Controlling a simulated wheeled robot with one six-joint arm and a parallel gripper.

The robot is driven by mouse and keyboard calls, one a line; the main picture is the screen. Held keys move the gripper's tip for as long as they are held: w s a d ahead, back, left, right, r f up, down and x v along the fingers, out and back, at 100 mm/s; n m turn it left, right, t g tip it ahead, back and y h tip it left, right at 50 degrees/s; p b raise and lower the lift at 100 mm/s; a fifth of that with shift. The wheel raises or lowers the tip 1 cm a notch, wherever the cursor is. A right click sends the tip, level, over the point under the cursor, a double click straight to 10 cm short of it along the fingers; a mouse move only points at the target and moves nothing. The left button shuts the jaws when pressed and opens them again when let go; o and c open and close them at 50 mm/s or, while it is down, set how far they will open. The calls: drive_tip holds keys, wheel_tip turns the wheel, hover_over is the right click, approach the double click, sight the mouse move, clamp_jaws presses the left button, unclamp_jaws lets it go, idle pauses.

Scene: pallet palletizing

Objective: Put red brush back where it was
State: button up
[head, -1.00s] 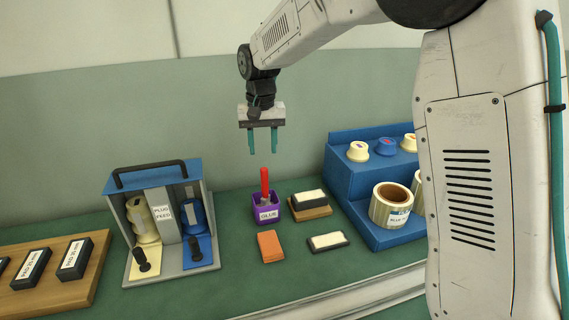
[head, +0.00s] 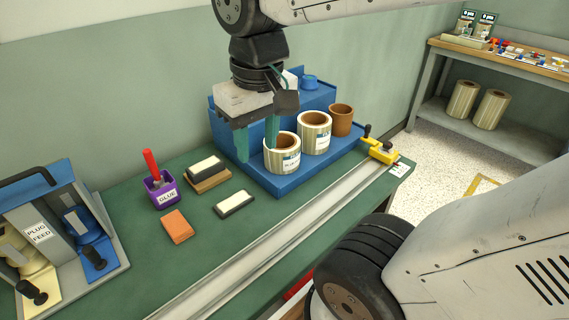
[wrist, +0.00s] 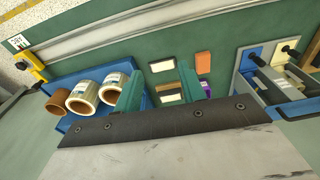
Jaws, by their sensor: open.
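The red brush (head: 150,161) stands in the purple glue cup (head: 165,197), its red handle sticking up above the rim and leaning slightly left. Its lower end is hidden inside the cup. My gripper (head: 257,150) is open and empty, fingers pointing down, to the right of the cup and apart from it, in front of the blue rack. In the wrist view my gripper (wrist: 160,88) shows both teal fingers spread with nothing between them. There the purple cup (wrist: 206,87) is partly hidden beside the right finger, and I cannot make out the brush.
The blue rack (head: 290,182) holds label rolls (head: 282,153) and a brown roll (head: 341,120). An orange block (head: 177,226) and two black-and-white pads (head: 234,203) lie near the cup. The plug feed stand (head: 90,215) is at left. A metal rail (head: 270,245) runs along the front edge.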

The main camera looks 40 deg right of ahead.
drive_tip(key=s+f, duration=0.2)
drive_tip(key=s, duration=0.3)
drive_tip(key=shift+s+d+f, duration=0.25)
drive_tip(key=shift+s+d, duration=0.1)
drive_tip(key=shift+d, duration=0.05)
